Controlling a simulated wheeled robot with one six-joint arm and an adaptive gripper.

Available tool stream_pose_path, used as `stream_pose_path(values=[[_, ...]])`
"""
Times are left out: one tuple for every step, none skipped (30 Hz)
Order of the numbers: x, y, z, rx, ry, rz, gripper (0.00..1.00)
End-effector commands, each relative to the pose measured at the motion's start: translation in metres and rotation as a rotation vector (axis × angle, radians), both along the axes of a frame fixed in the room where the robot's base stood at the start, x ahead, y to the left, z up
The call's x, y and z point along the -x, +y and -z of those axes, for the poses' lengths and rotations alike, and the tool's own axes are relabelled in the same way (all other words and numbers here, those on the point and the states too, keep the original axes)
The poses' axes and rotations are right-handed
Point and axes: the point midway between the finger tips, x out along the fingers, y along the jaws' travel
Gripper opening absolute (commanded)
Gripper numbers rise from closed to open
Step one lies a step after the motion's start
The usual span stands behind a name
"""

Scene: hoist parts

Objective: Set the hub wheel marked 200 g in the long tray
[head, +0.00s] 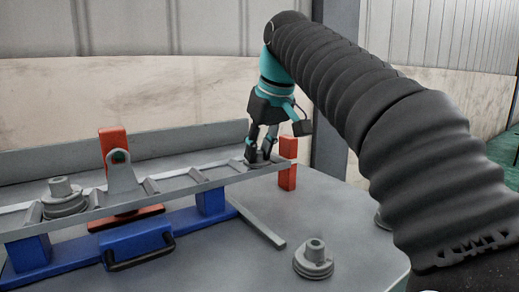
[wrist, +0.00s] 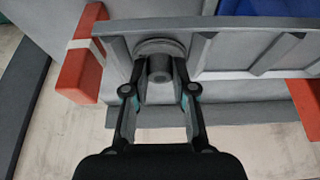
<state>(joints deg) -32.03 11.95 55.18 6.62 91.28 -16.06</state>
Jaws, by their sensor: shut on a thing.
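My gripper (head: 263,146) is shut on a grey hub wheel (head: 257,163) at the right end of the long grey tray (head: 178,187). In the wrist view the fingers grip the boss of this hub wheel (wrist: 160,68), and its round flange lies within the tray's end section. I cannot tell whether it bears fully on the tray floor. A second, stepped hub wheel (head: 63,195) sits in the tray's left part. A third hub wheel (head: 313,259) stands on the table in front. No weight marking is readable on any of them.
Blue supports (head: 211,202) and a grey pivot bracket (head: 122,178) are at the tray. Red-orange posts stand behind the bracket (head: 113,143) and by the tray's right end (head: 288,164). A grey bar (head: 258,224) lies on the table. The table's front right is mostly clear.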

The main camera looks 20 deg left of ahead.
Motion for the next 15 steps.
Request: stream_pose_path(values=[[0.0001,-0.0001,0.0009,0.000,0.000,0.000,0.31],[0.0001,-0.0001,0.0006,0.000,0.000,0.000,0.38],[0.0001,-0.0001,0.0006,0.000,0.000,0.000,0.48],[0.0001,-0.0001,0.0006,0.000,0.000,0.000,0.51],[0.0001,-0.0001,0.0006,0.000,0.000,0.000,0.51],[0.0001,-0.0001,0.0006,0.000,0.000,0.000,0.51],[0.0001,-0.0001,0.0006,0.000,0.000,0.000,0.51],[0.0001,-0.0001,0.0006,0.000,0.000,0.000,0.51],[0.0001,-0.0001,0.0006,0.000,0.000,0.000,0.51],[0.0000,-0.0001,0.0006,0.000,0.000,0.000,0.51],[-0.0001,-0.0001,0.0005,0.000,0.000,0.000,0.51],[-0.0001,-0.0001,0.0002,0.000,0.000,0.000,0.51],[-0.0001,0.0000,-0.0007,0.000,0.000,0.000,0.51],[-0.0001,0.0000,-0.0020,0.000,0.000,0.000,0.51],[0.0001,-0.0003,-0.0045,-0.001,-0.001,0.000,0.51]])
